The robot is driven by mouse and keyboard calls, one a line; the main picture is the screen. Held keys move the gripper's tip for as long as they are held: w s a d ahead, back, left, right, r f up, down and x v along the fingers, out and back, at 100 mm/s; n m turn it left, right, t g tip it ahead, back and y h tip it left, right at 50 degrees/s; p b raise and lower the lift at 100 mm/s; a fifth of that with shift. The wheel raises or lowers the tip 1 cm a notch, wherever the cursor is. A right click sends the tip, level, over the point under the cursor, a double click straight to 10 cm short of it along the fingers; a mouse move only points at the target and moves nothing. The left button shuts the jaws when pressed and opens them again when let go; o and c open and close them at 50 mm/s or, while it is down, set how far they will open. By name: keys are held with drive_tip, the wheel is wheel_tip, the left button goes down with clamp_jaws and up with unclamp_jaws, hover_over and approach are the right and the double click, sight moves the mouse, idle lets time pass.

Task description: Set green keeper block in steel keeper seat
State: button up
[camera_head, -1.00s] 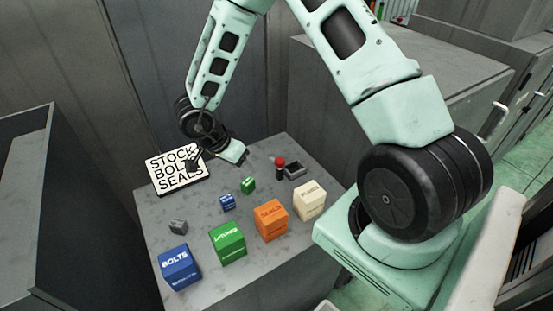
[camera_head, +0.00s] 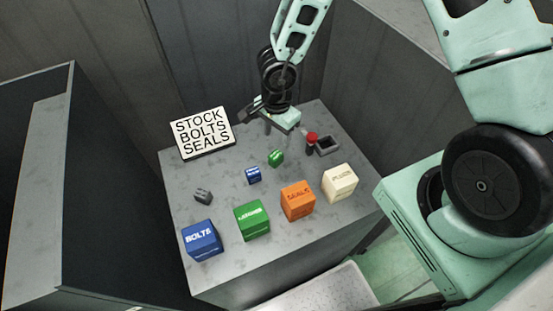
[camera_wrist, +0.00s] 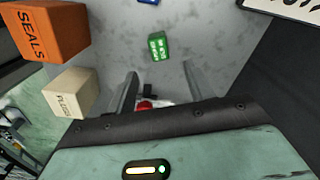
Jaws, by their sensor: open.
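The small green block (camera_head: 276,158) sits on the grey table top. It also shows in the wrist view (camera_wrist: 158,46), just beyond the fingers. A dark grey, open-topped seat (camera_head: 328,146) stands at the table's right side and looks empty. It is the likely keeper seat. My gripper (camera_head: 280,129) is above the table's back part, behind the green block and apart from it. In the wrist view its two fingers (camera_wrist: 160,85) are spread with nothing held between them. The seat is mostly hidden in the wrist view.
A red-topped post (camera_head: 311,140) stands beside the seat. A small blue block (camera_head: 254,175) and grey block (camera_head: 203,196) lie left. Large blue (camera_head: 202,240), green (camera_head: 252,220), orange (camera_head: 298,201) and cream (camera_head: 340,183) boxes line the front. A sign (camera_head: 203,133) stands at back left.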

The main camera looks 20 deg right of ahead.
sight(277, 154)
wheel_tip(277, 154, down, 8)
drive_tip(key=shift+f+b, duration=0.1)
drive_tip(key=shift+b, duration=0.3)
clamp_jaws()
idle(0.3)
